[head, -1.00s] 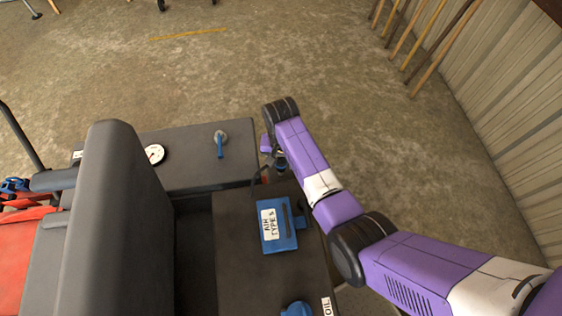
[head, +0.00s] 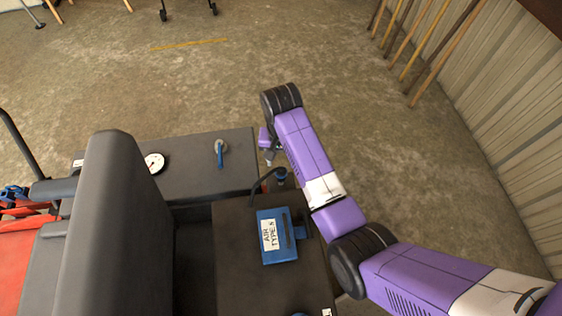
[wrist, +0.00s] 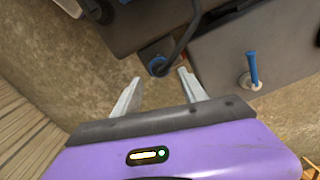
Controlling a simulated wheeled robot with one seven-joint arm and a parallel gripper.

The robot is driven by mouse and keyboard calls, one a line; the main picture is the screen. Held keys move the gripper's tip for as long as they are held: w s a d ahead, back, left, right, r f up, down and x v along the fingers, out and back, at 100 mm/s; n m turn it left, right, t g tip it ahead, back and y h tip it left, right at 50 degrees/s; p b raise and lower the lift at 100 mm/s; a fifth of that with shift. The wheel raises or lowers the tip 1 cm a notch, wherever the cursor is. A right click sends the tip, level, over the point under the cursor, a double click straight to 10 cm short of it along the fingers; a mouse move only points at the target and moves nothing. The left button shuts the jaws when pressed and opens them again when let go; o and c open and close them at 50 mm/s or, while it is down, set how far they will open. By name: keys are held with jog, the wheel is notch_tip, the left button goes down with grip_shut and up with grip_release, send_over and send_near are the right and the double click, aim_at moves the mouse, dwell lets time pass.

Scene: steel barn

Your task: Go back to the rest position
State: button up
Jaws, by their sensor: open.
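My gripper (wrist: 156,90) is open and empty in the wrist view, its two pale fingers apart. A blue cap or fitting (wrist: 157,66) with a black hose shows just beyond the fingertips, not held. In the head view my purple arm reaches from the lower right, and my gripper (head: 268,153) hangs at the edge of the dark machine, partly hidden by the arm.
The dark machine has a seat back (head: 115,225), a round gauge (head: 154,162) and a blue-handled valve (head: 220,152). Wooden poles (head: 440,55) lean on the corrugated wall (head: 515,110) at right. The concrete floor (head: 340,90) beyond the machine is open.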

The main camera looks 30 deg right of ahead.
dwell(0.4)
jog(key=w+d+r+n+t, duration=0.25)
jog(key=w+r+t, duration=0.35)
jog(key=w+t, duration=0.3)
jog(key=s+r+n+t, duration=0.1)
jog(key=s+r, duration=0.3)
jog(key=s, duration=1)
jog(key=s+a+r+n+t, duration=0.1)
jog(key=s+r+t, duration=0.2)
jog(key=s, duration=1.2)
jog(key=s+a+r+n+t, duration=0.1)
jog(key=s+r, duration=0.6)
jog(key=s, duration=0.7)
jog(key=shift+s+a+r+n+t, duration=0.25)
jog(key=shift+s+n+t, duration=0.1)
jog(key=shift+n+t, duration=0.2)
